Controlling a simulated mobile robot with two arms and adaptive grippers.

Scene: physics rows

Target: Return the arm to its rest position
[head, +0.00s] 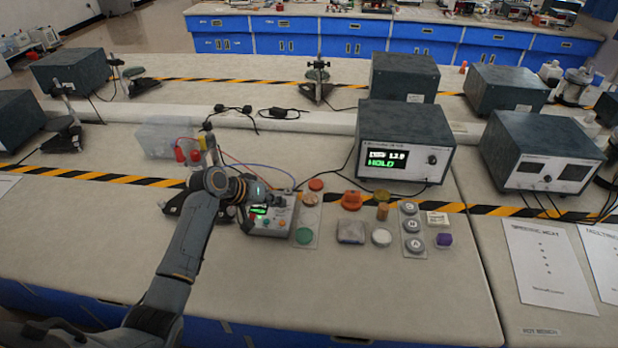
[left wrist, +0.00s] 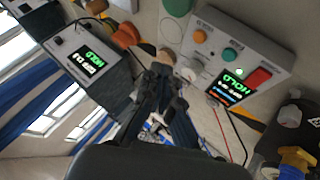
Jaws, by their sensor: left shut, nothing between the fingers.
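My left arm (head: 190,240) reaches in from the lower left over the bench. My left gripper (head: 258,196) is shut and empty, at the small grey control box (head: 270,220). In the head view the gripper partly hides the box; I cannot tell whether they touch. In the left wrist view the shut fingers (left wrist: 160,78) point toward the bench, beside the control box (left wrist: 235,60) with its lit HOLD display, red switch and coloured buttons. My right gripper is not in view.
A large instrument (head: 404,143) reading HOLD stands behind right. Coloured buttons and discs, including a green one (head: 304,235) and an orange one (head: 351,200), lie right of the box. Wires and a clear bin (head: 165,138) are behind. The front bench (head: 380,295) is clear.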

